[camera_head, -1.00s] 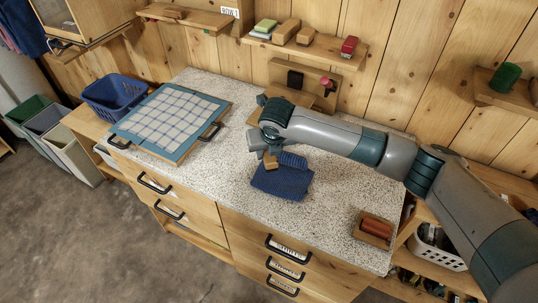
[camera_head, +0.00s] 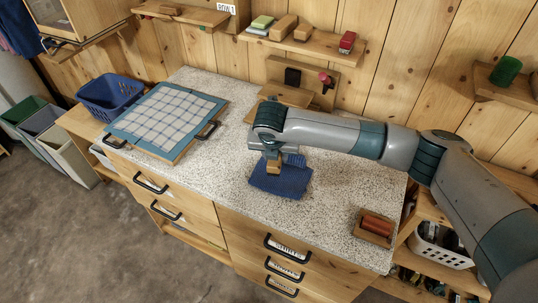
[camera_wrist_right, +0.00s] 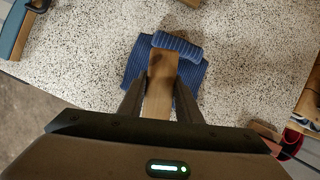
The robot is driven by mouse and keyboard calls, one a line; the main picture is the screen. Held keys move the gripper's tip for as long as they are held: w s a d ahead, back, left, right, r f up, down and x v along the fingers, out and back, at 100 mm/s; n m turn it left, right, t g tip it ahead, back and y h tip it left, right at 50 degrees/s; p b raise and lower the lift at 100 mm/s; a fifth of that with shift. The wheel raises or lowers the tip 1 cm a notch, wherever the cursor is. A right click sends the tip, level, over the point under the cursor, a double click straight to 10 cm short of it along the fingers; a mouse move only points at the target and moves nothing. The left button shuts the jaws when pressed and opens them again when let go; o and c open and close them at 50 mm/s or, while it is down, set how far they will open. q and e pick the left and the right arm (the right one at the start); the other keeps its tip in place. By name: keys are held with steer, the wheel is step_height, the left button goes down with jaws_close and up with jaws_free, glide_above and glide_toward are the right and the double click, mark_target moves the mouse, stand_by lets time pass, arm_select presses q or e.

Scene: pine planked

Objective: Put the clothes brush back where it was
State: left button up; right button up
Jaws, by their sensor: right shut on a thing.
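The clothes brush, a plain wooden piece (camera_head: 273,167), is in my right gripper (camera_head: 272,157). In the right wrist view the brush (camera_wrist_right: 159,92) lies lengthwise between the two dark fingers of the right gripper (camera_wrist_right: 160,105), which are shut on it. Below it is a folded blue ribbed cloth (camera_head: 284,183) on the speckled worktop (camera_head: 330,185); the cloth also shows in the wrist view (camera_wrist_right: 136,62). I cannot tell whether the brush touches the cloth. The brush's underside is hidden. My left gripper is not in view.
A wall shelf (camera_head: 325,47) behind holds wooden blocks, a green-topped item and a red item (camera_head: 347,41). A checked cloth board (camera_head: 168,119) lies at left. A small wooden tray with a reddish roll (camera_head: 375,227) sits at right. The worktop between is clear.

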steer(key=s+d+m+h+b, duration=0.1)
steer(key=m, duration=0.1)
steer(key=s+d+f+m+g+h+b, duration=0.1)
steer(key=d+m, duration=0.1)
steer(key=m, duration=0.1)
steer(key=s+d+m+h+b, duration=0.1)
steer(key=d+m, duration=0.1)
steer(key=m, duration=0.1)
steer(key=shift+s+f+g, duration=0.2)
steer(key=shift+f+g, duration=0.05)
steer(key=shift+g, duration=0.05)
steer(key=s+d+m+g+y+b, duration=0.1)
steer(key=s+d+m+g+b, duration=0.2)
steer(key=m, duration=1)
steer(key=s+d+m+g+y+b, duration=0.2)
steer(key=s+d+m+g+b, duration=0.2)
steer(key=s+d+m+b, duration=0.3)
steer(key=s+d+m, duration=0.4)
steer(key=s+m, duration=0.2)
steer(key=shift+d+y, duration=0.15)
steer(key=shift+y, duration=0.15)
steer(key=shift+r, duration=0.1)
